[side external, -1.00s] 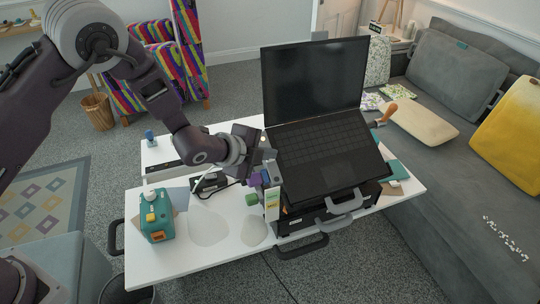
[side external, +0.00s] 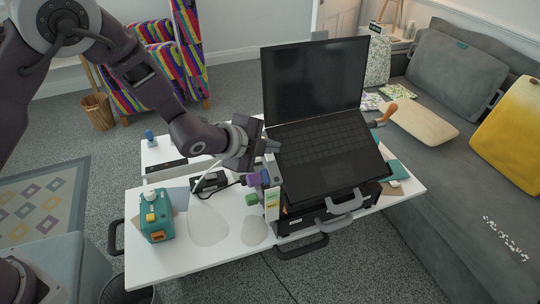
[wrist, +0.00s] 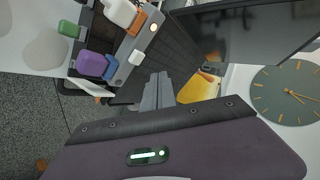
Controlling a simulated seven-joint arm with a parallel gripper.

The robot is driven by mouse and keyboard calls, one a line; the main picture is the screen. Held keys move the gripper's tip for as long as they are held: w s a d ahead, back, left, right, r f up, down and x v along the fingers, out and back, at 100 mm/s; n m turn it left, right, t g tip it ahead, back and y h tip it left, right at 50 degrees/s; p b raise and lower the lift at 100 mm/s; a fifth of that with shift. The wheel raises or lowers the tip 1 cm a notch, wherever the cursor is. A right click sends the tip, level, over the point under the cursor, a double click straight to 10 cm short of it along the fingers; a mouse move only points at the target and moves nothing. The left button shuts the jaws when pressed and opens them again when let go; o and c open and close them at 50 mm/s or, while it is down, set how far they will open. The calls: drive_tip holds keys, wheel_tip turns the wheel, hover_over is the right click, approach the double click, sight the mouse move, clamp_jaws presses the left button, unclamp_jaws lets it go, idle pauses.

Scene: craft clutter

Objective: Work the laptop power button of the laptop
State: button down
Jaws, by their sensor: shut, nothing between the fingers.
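The black laptop (side external: 325,160) stands open on a raised black case, its dark screen (side external: 312,80) upright at the back. In the wrist view its keyboard deck (wrist: 180,50) runs beyond my fingertips and the dark screen (wrist: 245,32) is at the upper right. My gripper (side external: 274,147) is shut and empty, with its fingertips at the laptop's left edge near the keyboard. The closed fingers (wrist: 156,90) show in the wrist view; I cannot tell whether they touch the laptop. I cannot clearly pick out the power button.
Purple (side external: 254,180) and green (side external: 251,199) blocks lie by the laptop's left front corner. A teal box (side external: 156,222) stands at the table's left. A wooden-handled tool (side external: 386,113) lies right of the laptop.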

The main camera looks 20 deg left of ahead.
drive_tip(key=shift+s+d+r, duration=0.2)
drive_tip(key=shift+r, duration=0.4)
drive_tip(key=shift+s+d+r, duration=0.15)
drive_tip(key=shift+s+r, duration=0.05)
drive_tip(key=shift+r, duration=0.35)
drive_tip(key=s+a+r+n+g+y, duration=0.1)
drive_tip(key=s+a+r+n, duration=0.4)
drive_tip(key=a+r, duration=0.15)
drive_tip(key=s+a+r+n+y, duration=0.1)
drive_tip(key=s+a+r+n, duration=0.35)
drive_tip(key=r, duration=0.25)
drive_tip(key=s+a+r+n+g, duration=0.1)
drive_tip(key=s+a+n, duration=0.1)
drive_tip(key=s, duration=0.7)
drive_tip(key=s+a+r+n+g+y, duration=0.1)
drive_tip(key=s+a+n, duration=0.2)
drive_tip(key=s, duration=0.5)
drive_tip(key=s+a+n+g, duration=0.1)
drive_tip(key=s+n, duration=0.3)
drive_tip(key=s, duration=0.5)
drive_tip(key=shift+s+a+r+n+g, duration=0.3)
drive_tip(key=shift+a+r+n, duration=0.1)
drive_tip(key=shift+a, duration=0.25)
